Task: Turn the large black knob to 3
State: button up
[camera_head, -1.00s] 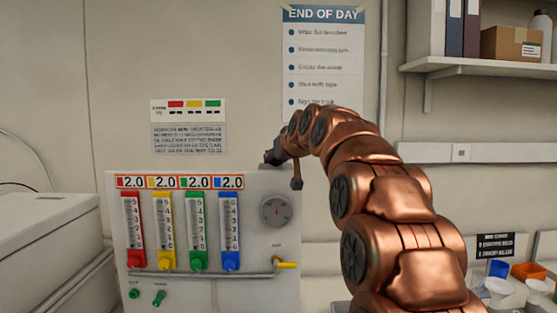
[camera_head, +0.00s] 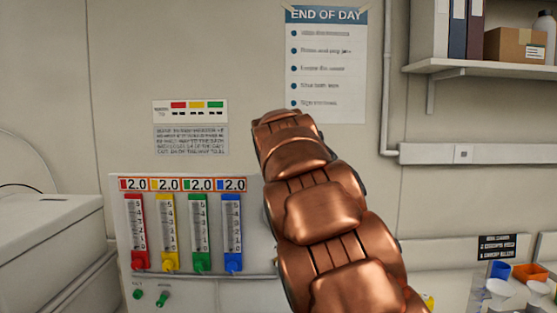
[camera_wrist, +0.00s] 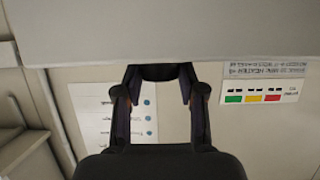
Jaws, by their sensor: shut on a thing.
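In the wrist view my gripper (camera_wrist: 159,80) has its two dark fingers on either side of a dark rounded part, which looks like the large black knob (camera_wrist: 158,72). It sits at the edge of the pale panel housing (camera_wrist: 160,30). My gripper is shut on it. No number or pointer on the knob is visible. In the head view my copper arm hides the gripper, the knob and the right part of the white panel (camera_head: 190,296).
The panel carries red (camera_head: 136,232), yellow (camera_head: 168,232), green (camera_head: 200,232) and blue (camera_head: 232,232) flowmeters, each under a 2.0 label. Two small green knobs (camera_head: 163,299) sit below. A white machine (camera_head: 45,230) stands left. Cups and coloured bins (camera_head: 528,272) stand right.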

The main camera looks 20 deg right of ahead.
jog(key=o, duration=1.1)
jog(key=shift+o, duration=0.2)
jog(key=shift+s, duration=0.1)
jog(key=v, duration=1.1)
jog(key=shift+s+a, duration=0.15)
jog(key=shift+s, duration=0.25)
jog(key=shift+r, duration=0.15)
